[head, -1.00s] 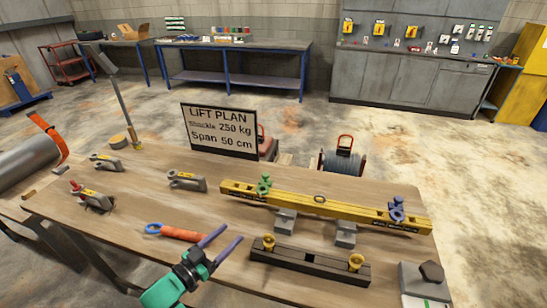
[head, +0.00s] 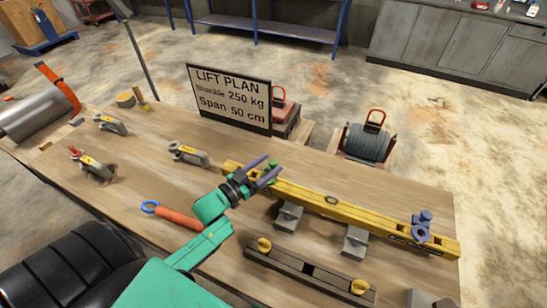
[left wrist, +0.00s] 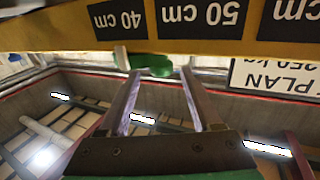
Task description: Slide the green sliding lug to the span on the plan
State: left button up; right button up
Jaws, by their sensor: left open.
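The yellow lifting beam (head: 335,206) lies on grey blocks on the table. The green sliding lug (left wrist: 152,65) is near the beam's left end in the head view, mostly hidden by my gripper. My left gripper (head: 272,166) is open, with its fingers around the lug or just short of it; I cannot tell if they touch. In the left wrist view the lug shows between the fingertips (left wrist: 160,72), below the upside-down 40 cm and 50 cm labels on the beam (left wrist: 160,47). The lift plan (head: 229,98) reads shackle 250 kg, span 50 cm. My right gripper is out of view.
A blue lug (head: 421,228) sits at the beam's right end. A dark bar with yellow fittings (head: 310,272) lies in front. An orange tool with a blue ring (head: 178,218) and several shackles (head: 188,154) lie to the left. A cable reel (head: 368,143) stands behind the table.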

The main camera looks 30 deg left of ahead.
aim_at(270, 164)
pick_arm(q)
jog(key=x, duration=0.3)
jog(key=shift+a+f, duration=0.15)
jog(key=shift+f, duration=0.1)
jog(key=shift+s+r, duration=0.1)
jog(key=shift+s, duration=0.1)
grip_shut()
dwell(0.9)
